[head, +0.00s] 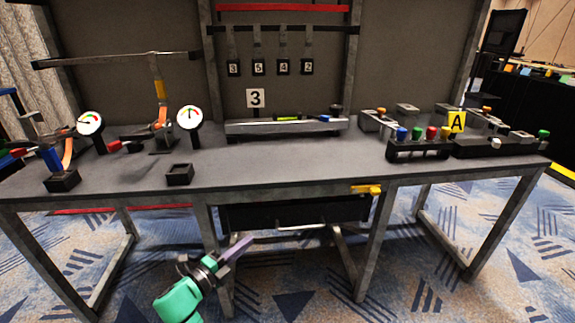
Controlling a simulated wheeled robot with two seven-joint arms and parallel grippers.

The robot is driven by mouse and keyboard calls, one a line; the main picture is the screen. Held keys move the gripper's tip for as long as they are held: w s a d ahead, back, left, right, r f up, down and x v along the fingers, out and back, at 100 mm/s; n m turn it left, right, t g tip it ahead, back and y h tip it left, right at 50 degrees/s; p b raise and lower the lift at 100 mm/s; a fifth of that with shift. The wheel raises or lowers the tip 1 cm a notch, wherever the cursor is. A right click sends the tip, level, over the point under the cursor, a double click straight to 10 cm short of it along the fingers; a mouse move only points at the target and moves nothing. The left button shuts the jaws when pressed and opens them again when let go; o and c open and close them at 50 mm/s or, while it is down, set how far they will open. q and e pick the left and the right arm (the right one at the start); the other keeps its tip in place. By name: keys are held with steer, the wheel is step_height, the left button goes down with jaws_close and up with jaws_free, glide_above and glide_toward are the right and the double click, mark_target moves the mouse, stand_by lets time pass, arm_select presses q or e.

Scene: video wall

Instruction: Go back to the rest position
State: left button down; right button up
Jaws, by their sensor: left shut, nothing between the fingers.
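My left gripper (236,249) shows low in the head view, on a green and dark wrist. Its purple-grey fingers are shut with nothing between them. It is in front of the workbench (290,170), below the level of the top, and appears apart from everything. My right gripper is not in view.
The bench carries dial gauges (190,117), small black holders (179,174), a tray (285,126) under a "3" sign and button boxes (420,149) by an "A" sign. A yellow handle (366,189) sits on the front edge. Patterned carpet is open in front.

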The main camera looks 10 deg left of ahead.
arm_select(q)
steer(key=s+a+f+n+g+y, duration=0.35)
steer(key=s+f+n, duration=0.5)
steer(key=f, duration=0.35)
steer(key=s+a+f+n+g+y, duration=0.2)
steer(key=s+f+n+g+y, duration=0.4)
steer(key=f+n, duration=0.4)
steer(key=s+d+f+n+g+h, duration=0.1)
steer(key=s+f+g, duration=0.15)
steer(key=s, duration=0.35)
steer(key=s+d+f+n+g, duration=0.1)
steer(key=s+f+n+g, duration=0.1)
steer(key=s+f, duration=0.35)
steer(key=s+a+r+p, duration=0.2)
steer(key=s+r+p, duration=0.1)
steer(key=s+p, duration=0.6)
steer(key=s+a+r+p, duration=0.2)
steer(key=s+r+p, duration=0.2)
steer(key=s+p, duration=0.5)
steer(key=p, duration=0.6)
steer(key=shift+g, duration=0.3)
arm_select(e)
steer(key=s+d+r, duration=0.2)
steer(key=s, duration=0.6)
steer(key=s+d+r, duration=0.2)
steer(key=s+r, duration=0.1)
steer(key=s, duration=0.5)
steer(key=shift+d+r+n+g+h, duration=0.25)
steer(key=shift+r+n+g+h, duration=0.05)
